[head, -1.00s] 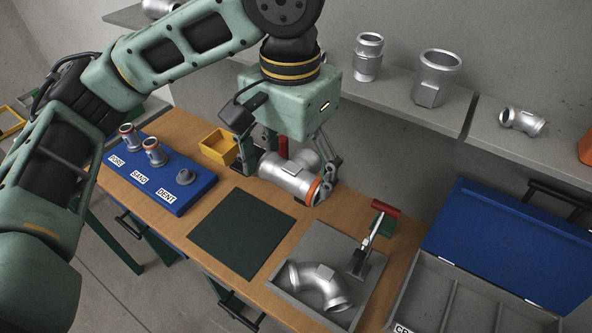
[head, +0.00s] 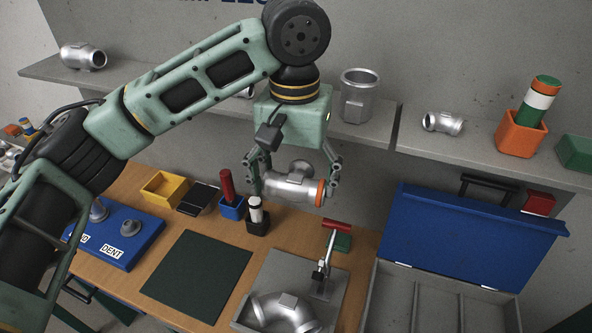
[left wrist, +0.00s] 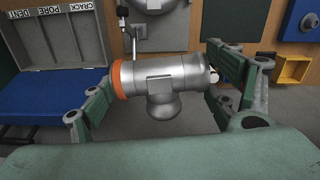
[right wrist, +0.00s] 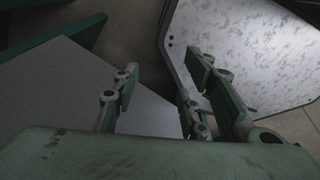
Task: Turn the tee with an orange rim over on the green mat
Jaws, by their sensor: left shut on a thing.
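The tee with an orange rim (head: 290,188) is a silver pipe piece held in the air by my left gripper (head: 294,180), above the back of the wooden table. Its orange rim faces right in the head view, and its side branch points back toward the shelf wall. In the left wrist view the tee (left wrist: 165,82) lies across between the two fingers, orange rim at the left finger. The green mat (head: 198,275) lies bare on the table, in front and to the left of the tee. My right gripper (right wrist: 158,100) shows only in its wrist view, fingers apart and empty.
A grey tray (head: 338,290) with an elbow pipe (head: 285,312) and a red-handled clamp (head: 330,245) stands right of the mat. A blue labelled stand (head: 125,240), yellow bin (head: 165,187) and marker holders (head: 232,207) surround it. A blue-lidded case (head: 470,235) is at right.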

